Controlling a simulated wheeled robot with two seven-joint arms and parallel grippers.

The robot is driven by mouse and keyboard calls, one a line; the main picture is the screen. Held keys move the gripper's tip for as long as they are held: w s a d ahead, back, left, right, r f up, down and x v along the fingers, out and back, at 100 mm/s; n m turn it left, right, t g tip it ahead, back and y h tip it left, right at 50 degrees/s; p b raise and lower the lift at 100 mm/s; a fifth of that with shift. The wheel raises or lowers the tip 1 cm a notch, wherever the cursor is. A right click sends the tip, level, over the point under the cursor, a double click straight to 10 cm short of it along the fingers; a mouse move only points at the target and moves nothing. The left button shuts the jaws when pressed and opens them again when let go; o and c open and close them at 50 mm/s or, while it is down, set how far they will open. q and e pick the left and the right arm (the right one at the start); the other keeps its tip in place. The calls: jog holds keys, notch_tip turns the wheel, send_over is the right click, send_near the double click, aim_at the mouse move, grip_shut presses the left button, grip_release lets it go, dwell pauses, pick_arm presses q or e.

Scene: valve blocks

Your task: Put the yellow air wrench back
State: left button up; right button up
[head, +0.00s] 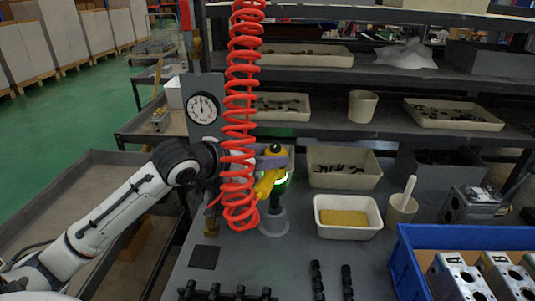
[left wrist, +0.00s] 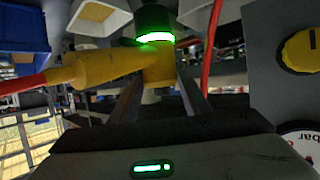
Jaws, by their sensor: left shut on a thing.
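The yellow air wrench (head: 266,185) is near the middle of the head view, partly hidden by the red coiled hose (head: 240,110). It also shows in the left wrist view (left wrist: 95,68), with a red hose at its handle end. My left gripper (left wrist: 160,98) is shut on the wrench, one finger on each side of its yellow body. In the head view the hose hides much of this gripper. I cannot tell whether wrench and post touch. My right gripper is not in view.
A pressure gauge (head: 203,108) on a grey panel stands left of the hose. A white tray with a yellow sponge (head: 344,218), a cup (head: 401,208) and a blue crate with valve blocks (head: 402,260) are to the right. Black fittings (head: 318,280) stand at the front.

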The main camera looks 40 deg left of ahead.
pick_arm(q)
jog(key=shift+r+p, duration=0.3)
jog(key=shift+p, duration=0.15)
dwell(0.6)
jog(key=shift+f+b, duration=1.5)
jog(key=shift+f, duration=2)
dwell(0.4)
jog(key=o, duration=1.4)
jog(key=shift+o, duration=0.3)
jog(key=shift+s+f, duration=0.1)
jog(key=shift+f, duration=0.45)
jog(key=d+v, duration=0.1)
jog(key=v, duration=0.9)
jog(key=shift+a+r, duration=0.45)
